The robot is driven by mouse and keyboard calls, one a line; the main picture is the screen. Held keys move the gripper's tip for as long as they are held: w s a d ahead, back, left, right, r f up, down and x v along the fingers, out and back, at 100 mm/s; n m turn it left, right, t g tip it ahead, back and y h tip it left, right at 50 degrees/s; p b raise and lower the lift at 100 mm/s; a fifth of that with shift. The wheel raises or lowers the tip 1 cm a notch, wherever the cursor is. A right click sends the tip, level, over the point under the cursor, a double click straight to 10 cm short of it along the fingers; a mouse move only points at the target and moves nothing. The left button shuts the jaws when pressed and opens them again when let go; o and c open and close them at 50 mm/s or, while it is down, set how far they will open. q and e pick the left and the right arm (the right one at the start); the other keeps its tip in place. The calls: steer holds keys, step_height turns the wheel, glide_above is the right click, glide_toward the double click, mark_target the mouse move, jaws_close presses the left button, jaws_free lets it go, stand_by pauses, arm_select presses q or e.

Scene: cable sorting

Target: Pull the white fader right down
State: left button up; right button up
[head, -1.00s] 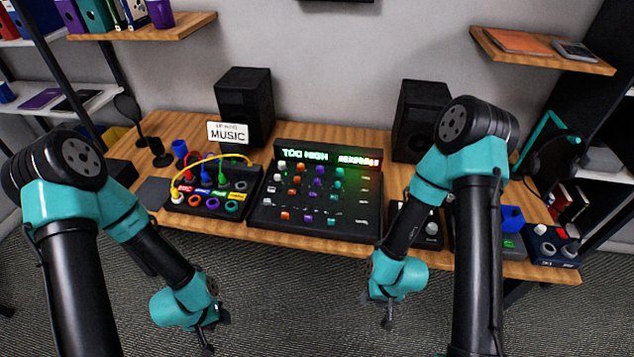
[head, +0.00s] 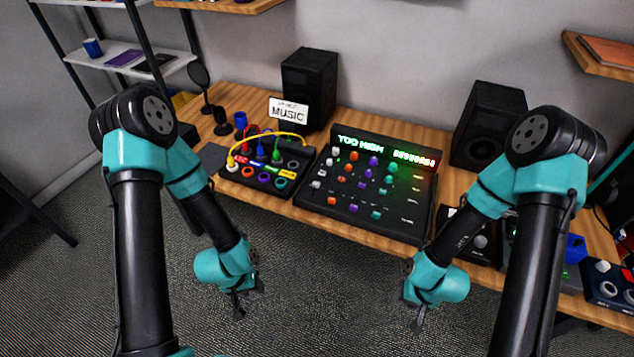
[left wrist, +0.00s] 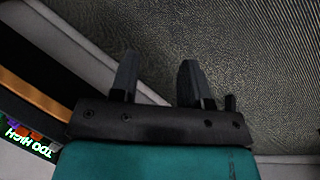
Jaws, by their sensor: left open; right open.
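The black mixer (head: 345,212) sits on the desk in the middle of the head view, with rows of coloured knobs or faders. White caps (head: 322,172) stand in its left column; I cannot tell which parts are faders. My right gripper (head: 417,318) hangs in front of the desk, open and apart from everything.
A patch box (head: 258,183) with coloured cables stands left of the mixer. Two black speakers (head: 309,90) stand behind it. A "MUSIC" sign (head: 288,113) stands near the left speaker. Small devices (head: 610,290) sit at the desk's right. The space before the desk is clear.

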arm_select(q)
steer(key=shift+o, duration=0.8)
steer(key=shift+w, duration=0.3)
steer(key=w+d+r+m+g, duration=0.15)
steer(key=w+d+r, duration=0.25)
steer(key=w, duration=0.7)
steer(key=w+d+r+m+t, duration=0.15)
steer(key=w+d+r, duration=0.35)
steer(key=w, duration=0.6)
steer(key=w+d+r+m+y, duration=0.1)
steer(key=w+d+r+y, duration=0.1)
steer(key=w+r, duration=0.3)
steer(key=w+d+r+m+y, duration=0.1)
steer(key=w+d+r, duration=0.4)
steer(key=r, duration=0.9)
steer(key=shift+w+r+g+y, duration=0.25)
steer(key=shift+w+g+y, duration=0.15)
steer(key=shift+w, duration=0.4)
steer(key=shift+d+f+m, duration=0.1)
steer(key=shift+m, duration=0.2)
